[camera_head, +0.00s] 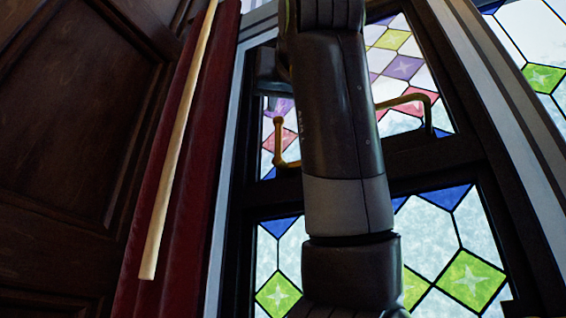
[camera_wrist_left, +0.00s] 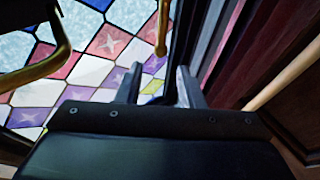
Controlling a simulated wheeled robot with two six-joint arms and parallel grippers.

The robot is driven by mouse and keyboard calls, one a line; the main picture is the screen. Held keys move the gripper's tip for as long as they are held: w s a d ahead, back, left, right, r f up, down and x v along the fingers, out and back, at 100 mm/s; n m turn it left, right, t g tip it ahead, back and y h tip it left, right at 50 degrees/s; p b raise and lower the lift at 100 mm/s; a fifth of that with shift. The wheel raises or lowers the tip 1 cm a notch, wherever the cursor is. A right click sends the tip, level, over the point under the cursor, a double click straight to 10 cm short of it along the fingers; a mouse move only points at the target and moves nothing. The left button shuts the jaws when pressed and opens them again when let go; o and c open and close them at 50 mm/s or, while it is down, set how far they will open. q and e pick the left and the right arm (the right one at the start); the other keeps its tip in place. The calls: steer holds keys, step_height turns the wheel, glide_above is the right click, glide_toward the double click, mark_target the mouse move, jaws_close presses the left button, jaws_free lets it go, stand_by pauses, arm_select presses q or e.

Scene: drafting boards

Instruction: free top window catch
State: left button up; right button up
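The dark-framed stained-glass window (camera_head: 401,152) carries two brass fittings. The left brass fitting (camera_head: 279,141), a slim bent bar, is partly hidden behind my left arm. The right brass handle (camera_head: 411,98) is a bent bar on the other side of my arm. I cannot tell which is the top catch. My left gripper (camera_head: 269,76) shows only partly at the arm's left edge. In the left wrist view its fingers (camera_wrist_left: 159,86) are apart, with nothing between them. One brass bar (camera_wrist_left: 162,28) hangs beyond them, apart from them; the other (camera_wrist_left: 43,52) is at upper left. My right gripper is out of view.
A dark red curtain (camera_head: 196,170) and a pale wooden rod (camera_head: 178,150) run along the window's left side. Dark wood panelling (camera_head: 65,130) lies further left. More stained glass (camera_head: 541,76) is at the right edge.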

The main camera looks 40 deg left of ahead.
arm_select(q)
steer(key=b+v, duration=0.1)
steer(key=v, duration=0.5)
steer(key=shift+b, duration=0.3)
steer(key=shift+f, duration=0.1)
